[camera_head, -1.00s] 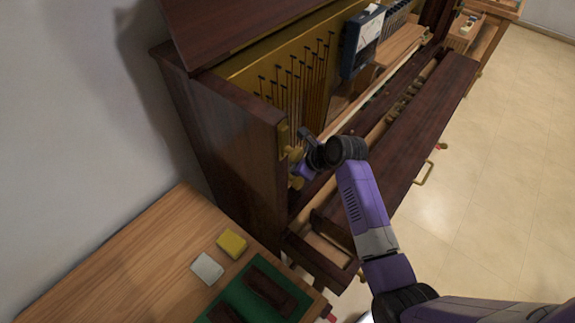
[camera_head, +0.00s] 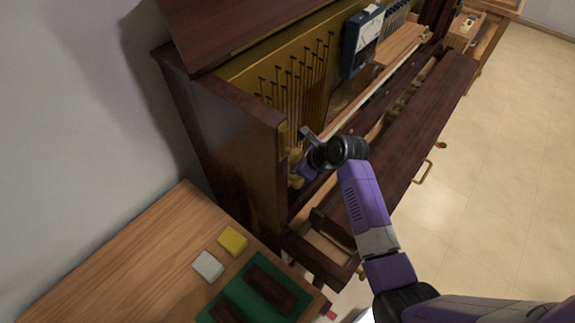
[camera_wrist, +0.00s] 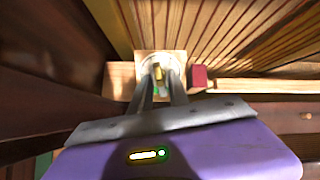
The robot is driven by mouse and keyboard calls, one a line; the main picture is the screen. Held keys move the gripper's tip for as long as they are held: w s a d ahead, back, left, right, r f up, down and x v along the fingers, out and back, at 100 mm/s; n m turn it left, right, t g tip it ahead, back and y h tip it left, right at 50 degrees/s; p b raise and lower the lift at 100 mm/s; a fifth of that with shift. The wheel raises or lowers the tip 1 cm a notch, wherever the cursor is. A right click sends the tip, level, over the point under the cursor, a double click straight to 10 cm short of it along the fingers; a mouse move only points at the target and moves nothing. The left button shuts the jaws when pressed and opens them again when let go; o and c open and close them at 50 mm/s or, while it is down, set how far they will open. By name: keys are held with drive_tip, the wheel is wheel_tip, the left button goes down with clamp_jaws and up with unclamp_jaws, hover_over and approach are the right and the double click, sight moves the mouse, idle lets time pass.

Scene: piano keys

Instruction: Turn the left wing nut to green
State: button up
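The left wing nut (camera_wrist: 158,72) is a small brass piece on a pale round dial (camera_wrist: 146,61) on a light wooden block, in the upper middle of the wrist view. A small green patch shows low on the dial, between the fingers. My gripper (camera_wrist: 158,78) points at the nut, its two grey fingers on either side of it. Whether they touch it cannot be told. In the head view my gripper (camera_head: 301,168) is at the left end of the open piano, largely hidden by my wrist, and the nut cannot be made out there.
A small dark red block (camera_wrist: 199,76) sits right of the dial. Wooden slats rise behind. The piano's dark side panel (camera_head: 235,150) stands close on the left. A meter (camera_head: 362,40) hangs further along the piano. A wooden table (camera_head: 120,255) holds yellow and white blocks and a green mat.

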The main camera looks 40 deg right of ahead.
clamp_jaws()
drive_tip(key=shift+r+m+p, duration=0.15)
drive_tip(key=shift+m+p, duration=0.35)
drive_tip(key=shift+p, duration=0.65)
drive_tip(key=shift+m+p, duration=0.4)
drive_tip(key=shift+p, duration=0.15)
drive_tip(key=o, duration=0.6)
unclamp_jaws()
drive_tip(key=shift+m, duration=0.3)
